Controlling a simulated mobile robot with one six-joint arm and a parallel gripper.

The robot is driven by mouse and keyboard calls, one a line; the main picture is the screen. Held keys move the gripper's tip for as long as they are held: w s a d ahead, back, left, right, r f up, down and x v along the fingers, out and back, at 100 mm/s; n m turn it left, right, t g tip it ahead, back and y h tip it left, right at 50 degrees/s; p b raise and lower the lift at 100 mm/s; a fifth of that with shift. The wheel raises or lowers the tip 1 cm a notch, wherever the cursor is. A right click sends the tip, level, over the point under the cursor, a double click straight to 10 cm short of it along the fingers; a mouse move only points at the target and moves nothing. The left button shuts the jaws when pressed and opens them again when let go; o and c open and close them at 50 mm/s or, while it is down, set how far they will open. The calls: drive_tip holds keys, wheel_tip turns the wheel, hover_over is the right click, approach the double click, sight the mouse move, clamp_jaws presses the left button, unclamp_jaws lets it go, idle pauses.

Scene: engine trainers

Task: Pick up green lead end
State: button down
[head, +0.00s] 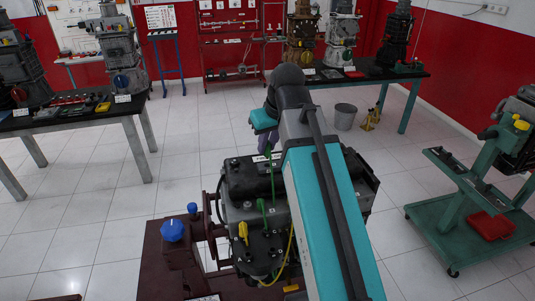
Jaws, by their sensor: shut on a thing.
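The engine trainer (240,184) stands in the middle foreground, a dark grey block with a yellow plug (243,232) on top. A thin green lead (272,184) rises from the top of the engine to my gripper (269,152), with a green part lower down (261,206). My gripper is small in the picture, pointing down above the engine's back part, and is shut on the green lead's upper end. The jaws and the held end are too small to see clearly. My arm hides the engine's right middle.
A yellow lead (289,255) curves beside my arm. A blue knob (173,230) sits on the dark red stand (165,265) at left. Tables with engines stand at back left (130,108) and back right (405,78). A green trolley (465,205) is at right.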

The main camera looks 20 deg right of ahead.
wheel_tip(320, 180, up, 5)
drive_tip(key=shift+w+f+b, duration=0.1)
drive_tip(key=shift+b, duration=0.7)
drive_tip(key=shift+r, duration=0.55)
drive_tip(key=shift+s, duration=0.2)
